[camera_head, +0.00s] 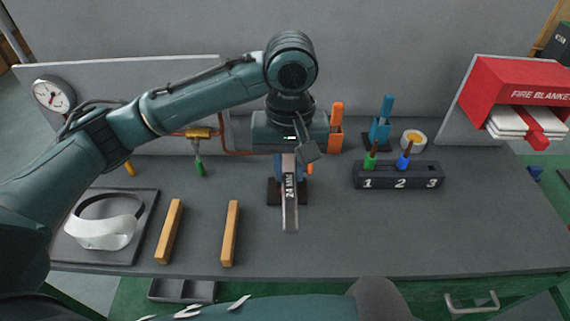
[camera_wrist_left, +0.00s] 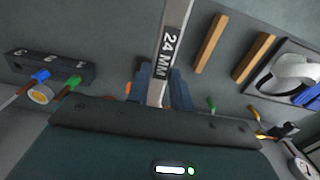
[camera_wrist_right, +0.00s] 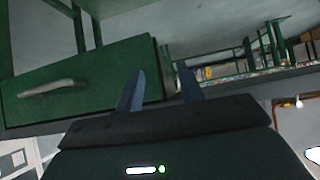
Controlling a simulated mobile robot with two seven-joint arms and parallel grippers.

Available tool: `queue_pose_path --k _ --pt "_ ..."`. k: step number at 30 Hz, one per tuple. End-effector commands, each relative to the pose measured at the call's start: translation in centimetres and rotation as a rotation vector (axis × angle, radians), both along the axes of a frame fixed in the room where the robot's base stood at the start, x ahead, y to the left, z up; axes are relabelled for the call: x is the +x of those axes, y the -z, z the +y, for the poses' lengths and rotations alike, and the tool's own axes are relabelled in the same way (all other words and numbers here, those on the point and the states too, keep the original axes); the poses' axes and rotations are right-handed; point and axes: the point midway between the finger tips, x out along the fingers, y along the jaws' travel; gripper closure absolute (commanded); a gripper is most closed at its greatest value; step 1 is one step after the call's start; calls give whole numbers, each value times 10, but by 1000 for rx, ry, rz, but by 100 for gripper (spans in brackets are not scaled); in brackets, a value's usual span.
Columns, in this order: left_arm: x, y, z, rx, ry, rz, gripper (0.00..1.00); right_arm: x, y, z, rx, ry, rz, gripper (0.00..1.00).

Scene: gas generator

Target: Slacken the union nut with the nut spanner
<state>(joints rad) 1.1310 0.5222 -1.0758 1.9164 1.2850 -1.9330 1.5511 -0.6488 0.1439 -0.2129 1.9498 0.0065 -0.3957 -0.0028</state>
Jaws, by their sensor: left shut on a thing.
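My left gripper (camera_head: 289,163) is shut on the nut spanner (camera_head: 290,205), a flat grey bar marked 24 MM that hangs below the fingers over the middle of the bench. The spanner also shows between the fingers in the left wrist view (camera_wrist_left: 170,48). A brass-coloured fitting (camera_head: 199,132) sits on a copper pipe at the back left, apart from the spanner; the union nut itself cannot be made out, and my left arm covers part of the pipework. My right gripper (camera_wrist_right: 162,88) is open and empty, facing a green drawer front in the right wrist view.
A dark stand (camera_head: 274,194) is behind the spanner. Two wooden bars (camera_head: 230,234) and a tray (camera_head: 62,245) with a white visor lie left. A numbered rack (camera_head: 399,177), orange and blue holders and a red fire blanket box (camera_head: 510,88) are right. The front right bench is clear.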

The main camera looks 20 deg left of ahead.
Motion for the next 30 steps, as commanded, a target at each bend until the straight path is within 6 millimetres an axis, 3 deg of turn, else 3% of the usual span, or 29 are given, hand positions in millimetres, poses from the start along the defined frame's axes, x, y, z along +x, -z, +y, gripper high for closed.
queue_pose_path --k 8,30 --pt "-2 0 -1 -1 5 0 100 0 0 0 -1 -1 0 62" --pt "-37 0 -12 -1 55 0 100 0 0 0 -1 -1 0 62"
